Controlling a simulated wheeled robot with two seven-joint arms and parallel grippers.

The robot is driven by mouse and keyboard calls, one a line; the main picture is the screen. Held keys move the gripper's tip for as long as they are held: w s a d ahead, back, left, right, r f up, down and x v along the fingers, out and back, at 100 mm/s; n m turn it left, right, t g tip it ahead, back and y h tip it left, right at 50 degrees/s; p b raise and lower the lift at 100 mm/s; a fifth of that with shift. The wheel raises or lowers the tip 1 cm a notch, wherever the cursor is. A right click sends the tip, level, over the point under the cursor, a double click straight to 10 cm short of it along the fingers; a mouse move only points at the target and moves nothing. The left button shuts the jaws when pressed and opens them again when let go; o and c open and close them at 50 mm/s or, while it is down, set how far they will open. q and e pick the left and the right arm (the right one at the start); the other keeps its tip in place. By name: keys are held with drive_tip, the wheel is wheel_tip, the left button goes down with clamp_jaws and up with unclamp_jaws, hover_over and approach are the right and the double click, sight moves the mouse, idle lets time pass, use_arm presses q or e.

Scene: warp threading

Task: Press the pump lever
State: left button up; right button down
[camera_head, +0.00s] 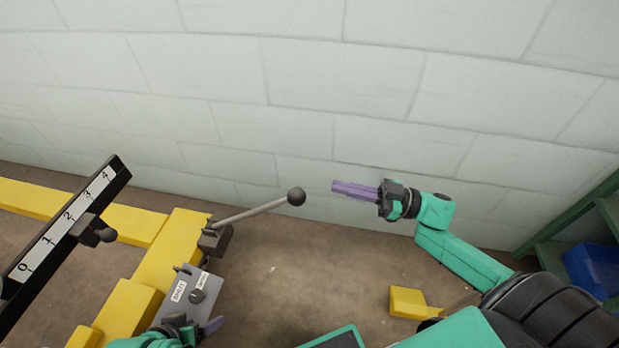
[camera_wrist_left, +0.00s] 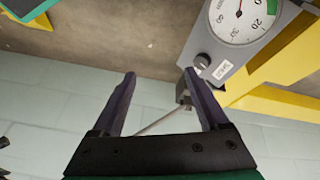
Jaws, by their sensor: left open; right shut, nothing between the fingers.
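The pump lever (camera_head: 250,213) is a thin grey rod with a dark ball knob (camera_head: 296,196) at its end. It rises to the right from a dark pivot block (camera_head: 215,238) on the yellow frame. Part of the rod shows in the left wrist view (camera_wrist_left: 158,122), behind my open fingers. My right gripper (camera_head: 334,187) is shut and empty, to the right of the knob and apart from it. My left gripper (camera_head: 205,328) is at the bottom, near the grey control box (camera_head: 193,292); it is open and empty in the left wrist view (camera_wrist_left: 168,85).
A yellow frame (camera_head: 168,250) stands at the left with a black scale post (camera_head: 62,240) marked 0 to 4. The box carries a dial gauge (camera_wrist_left: 243,15) and a dark knob (camera_wrist_left: 203,61). A green shelf with a blue bin (camera_head: 594,268) is at the right. A pale block wall stands behind.

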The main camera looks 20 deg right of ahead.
drive_tip(key=shift+f, duration=0.1)
drive_tip(key=r+b, duration=0.1)
drive_tip(key=b, duration=0.1)
hover_over(304, 195)
drive_tip(key=a, duration=0.1)
drive_tip(key=shift+w+r, duration=0.2)
drive_tip(key=shift+w, duration=0.05)
drive_tip(key=f+b, duration=0.1)
drive_tip(key=f, duration=0.2)
drive_tip(key=shift+s+d+b, duration=0.15)
drive_tip(key=shift+d+b, duration=0.2)
drive_tip(key=shift+d, duration=0.05)
drive_tip(key=shift+s+d+f, duration=0.1)
drive_tip(key=shift+f, duration=0.35)
use_arm(q)
drive_tip(key=w+d+f+t+h, duration=0.2)
drive_tip(key=d+f+t+h, duration=0.1)
drive_tip(key=d, duration=0.5)
drive_tip(key=shift+w+f+t, duration=0.35)
drive_tip(key=shift+f+t, duration=0.35)
drive_tip(key=shift+t, duration=0.3)
